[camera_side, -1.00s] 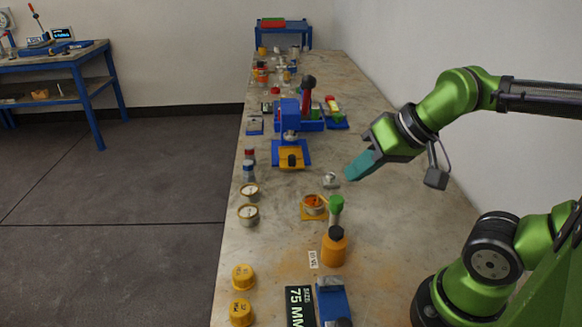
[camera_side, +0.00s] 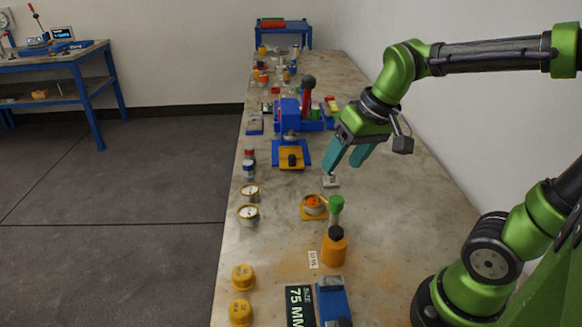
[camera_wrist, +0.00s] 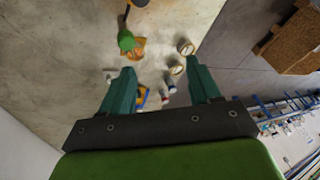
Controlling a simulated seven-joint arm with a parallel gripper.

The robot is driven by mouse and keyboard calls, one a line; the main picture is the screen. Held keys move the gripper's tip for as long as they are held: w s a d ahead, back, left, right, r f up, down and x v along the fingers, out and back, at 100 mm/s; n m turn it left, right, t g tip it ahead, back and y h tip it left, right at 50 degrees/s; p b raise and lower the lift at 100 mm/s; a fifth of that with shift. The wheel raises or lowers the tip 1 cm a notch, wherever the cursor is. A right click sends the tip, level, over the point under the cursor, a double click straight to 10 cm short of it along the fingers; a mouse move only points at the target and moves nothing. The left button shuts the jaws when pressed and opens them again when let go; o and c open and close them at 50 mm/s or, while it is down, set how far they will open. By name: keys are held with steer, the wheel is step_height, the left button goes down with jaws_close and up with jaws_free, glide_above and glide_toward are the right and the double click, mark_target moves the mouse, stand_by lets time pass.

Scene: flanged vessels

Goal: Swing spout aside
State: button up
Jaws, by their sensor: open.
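My gripper (camera_side: 342,166) is open and empty, its teal fingers pointing down and left above the bench. In the wrist view the two fingers (camera_wrist: 161,72) stand wide apart with nothing gripped. A small pale grey fitting (camera_side: 331,182) lies just below the fingertips; it may carry the spout, but it is too small to tell. It seems to show at the left finger in the wrist view (camera_wrist: 108,77). A round pot with orange contents (camera_side: 314,203) sits on a yellow base, nearer the camera.
An orange bottle with a black cap (camera_side: 334,248) stands in front. A blue press-like device (camera_side: 290,125) with a yellow block is farther back. Two round pale-topped pots (camera_side: 249,204) line the left edge, with yellow caps (camera_side: 242,291) nearer. A wall bounds the right side.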

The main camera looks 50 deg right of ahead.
mark_target(337, 199)
steer(key=w+d+n+g+h, duration=0.1)
steer(key=w+d+n+g, duration=0.1)
steer(key=w+d+g, duration=0.25)
steer(key=shift+n, duration=0.4)
steer(key=f, duration=1.5)
steer(key=shift+s+d+f, duration=0.2)
steer(key=shift+d+f, duration=0.1)
steer(key=shift+f, duration=0.1)
jaws_close()
